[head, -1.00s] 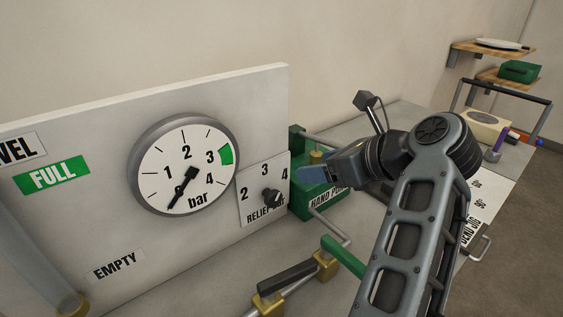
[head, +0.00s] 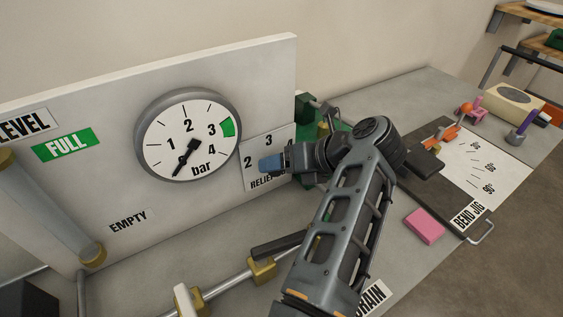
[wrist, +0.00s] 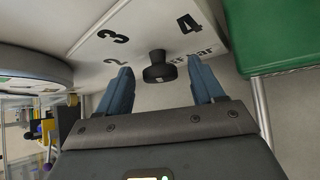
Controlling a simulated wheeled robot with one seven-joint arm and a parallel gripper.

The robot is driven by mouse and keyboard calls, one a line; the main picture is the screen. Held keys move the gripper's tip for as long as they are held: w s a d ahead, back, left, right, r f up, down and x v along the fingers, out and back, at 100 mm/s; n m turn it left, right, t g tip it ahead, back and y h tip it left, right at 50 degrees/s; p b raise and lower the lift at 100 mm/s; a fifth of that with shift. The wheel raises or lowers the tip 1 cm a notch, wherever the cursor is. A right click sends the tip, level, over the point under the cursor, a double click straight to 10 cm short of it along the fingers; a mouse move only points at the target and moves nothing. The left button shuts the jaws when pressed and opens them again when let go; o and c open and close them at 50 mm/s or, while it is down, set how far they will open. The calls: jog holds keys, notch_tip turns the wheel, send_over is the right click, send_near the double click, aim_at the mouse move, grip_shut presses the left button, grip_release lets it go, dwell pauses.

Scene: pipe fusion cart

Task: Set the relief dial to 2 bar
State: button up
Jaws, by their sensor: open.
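The relief dial is a small black knob (wrist: 159,69) on a white plate (wrist: 84,48) marked 2, 3 and 4. In the wrist view the knob lies between and just beyond the two blue fingertips of my gripper (wrist: 156,82), which are open with a gap on each side of it. I cannot tell which number the knob points to.
The round pressure gauge (head: 187,134) left of the plate has its needle at the low end, below 1. A green hand pump (wrist: 265,35) stands right of the plate. A pipe with a dark lever (head: 281,246) runs below my arm. A pink block (head: 425,226) lies on the bench.

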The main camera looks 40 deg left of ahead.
jog(key=shift+a+f, duration=0.2)
jog(key=shift+a, duration=0.05)
jog(key=c, duration=1)
